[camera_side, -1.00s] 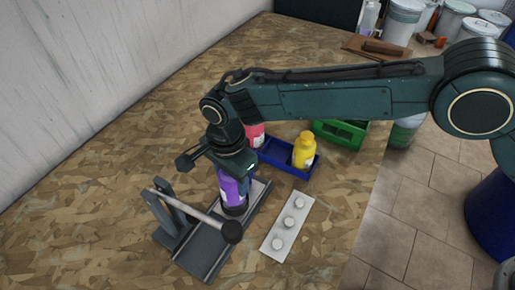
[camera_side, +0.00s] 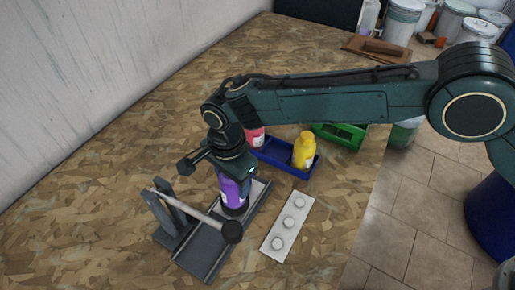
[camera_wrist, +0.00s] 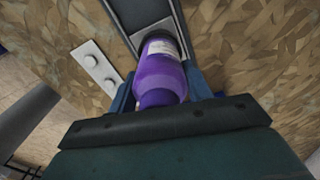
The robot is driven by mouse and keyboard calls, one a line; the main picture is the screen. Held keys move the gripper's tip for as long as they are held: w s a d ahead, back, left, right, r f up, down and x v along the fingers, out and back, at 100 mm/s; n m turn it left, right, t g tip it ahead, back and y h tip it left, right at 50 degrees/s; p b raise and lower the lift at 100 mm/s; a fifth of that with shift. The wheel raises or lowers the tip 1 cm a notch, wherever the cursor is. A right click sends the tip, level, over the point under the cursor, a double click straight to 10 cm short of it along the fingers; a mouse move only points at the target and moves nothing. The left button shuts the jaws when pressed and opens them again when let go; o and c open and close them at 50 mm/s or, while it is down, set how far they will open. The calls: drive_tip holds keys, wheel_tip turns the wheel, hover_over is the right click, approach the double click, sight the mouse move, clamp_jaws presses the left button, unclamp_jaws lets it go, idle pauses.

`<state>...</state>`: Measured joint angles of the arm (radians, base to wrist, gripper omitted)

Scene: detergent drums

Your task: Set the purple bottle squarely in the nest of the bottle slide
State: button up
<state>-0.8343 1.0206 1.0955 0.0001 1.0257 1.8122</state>
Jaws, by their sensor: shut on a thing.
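The purple bottle (camera_side: 231,190) stands about upright at the slide, its dark lower end at the rails. My gripper (camera_side: 233,172) is above it, shut on its upper part. In the wrist view the purple bottle (camera_wrist: 160,75) shows a pale label, between the two fingers of my gripper (camera_wrist: 165,92). The bottle slide (camera_side: 208,250) is a grey channel with raised side rails, running from lower left to upper right. The wrist view also shows the slide's channel (camera_wrist: 143,14). The nest is hidden by the bottle, and I cannot tell whether the bottle's base is fully seated.
A bar with a black knob (camera_side: 232,232) crosses the slide from a grey bracket (camera_side: 165,216), close to the bottle. A white plate with round buttons (camera_side: 288,227) lies to the right. Behind stand a blue tray (camera_side: 272,157), a yellow bottle (camera_side: 304,150), a red bottle (camera_side: 256,137) and a green crate (camera_side: 342,134).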

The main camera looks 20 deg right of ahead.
drive_tip(key=shift+f, duration=1.1)
idle(0.4)
drive_tip(key=o, duration=1.6)
drive_tip(key=shift+r, duration=0.1)
drive_tip(key=shift+r, duration=3.65)
